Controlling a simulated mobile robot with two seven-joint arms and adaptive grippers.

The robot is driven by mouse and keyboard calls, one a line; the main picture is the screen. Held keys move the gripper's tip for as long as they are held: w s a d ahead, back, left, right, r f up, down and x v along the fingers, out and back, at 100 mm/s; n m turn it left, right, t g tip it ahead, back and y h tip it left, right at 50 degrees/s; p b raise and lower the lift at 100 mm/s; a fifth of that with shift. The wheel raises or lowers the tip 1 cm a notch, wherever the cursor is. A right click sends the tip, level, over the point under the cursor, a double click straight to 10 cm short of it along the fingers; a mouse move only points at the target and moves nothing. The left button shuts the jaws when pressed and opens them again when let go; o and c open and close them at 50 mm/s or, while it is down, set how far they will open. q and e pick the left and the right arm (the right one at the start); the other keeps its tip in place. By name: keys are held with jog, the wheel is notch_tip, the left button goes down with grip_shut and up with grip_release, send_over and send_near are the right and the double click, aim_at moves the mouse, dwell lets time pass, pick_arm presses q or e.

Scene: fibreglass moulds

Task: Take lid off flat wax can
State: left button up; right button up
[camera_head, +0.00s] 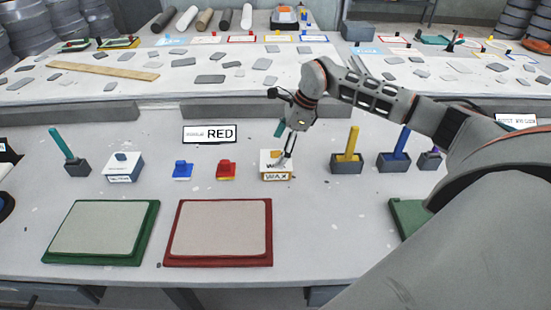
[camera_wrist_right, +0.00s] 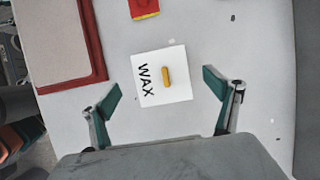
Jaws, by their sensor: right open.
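The flat wax can (camera_head: 276,176) stands on the grey table and has the word WAX on its front. Its white lid (camera_wrist_right: 150,88) is on it, with WAX lettering and a small yellow-orange knob (camera_wrist_right: 166,76) in the middle. My right gripper (camera_head: 284,158) is above the can in the head view and partly covers the lid. In the right wrist view my right gripper (camera_wrist_right: 162,88) is open, with green-padded fingers on either side of the lid. Both fingers look apart from it. My left gripper is not in view.
A red and yellow block (camera_head: 226,170) and a blue block (camera_head: 182,171) stand left of the can. A grey holder with a yellow handle (camera_head: 347,155) stands to the right. A red-framed panel (camera_head: 218,258) and a green-framed panel (camera_head: 100,260) lie in front.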

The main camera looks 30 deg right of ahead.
aim_at(276, 157)
jog(key=shift+x, duration=1.4)
jog(key=c, duration=1)
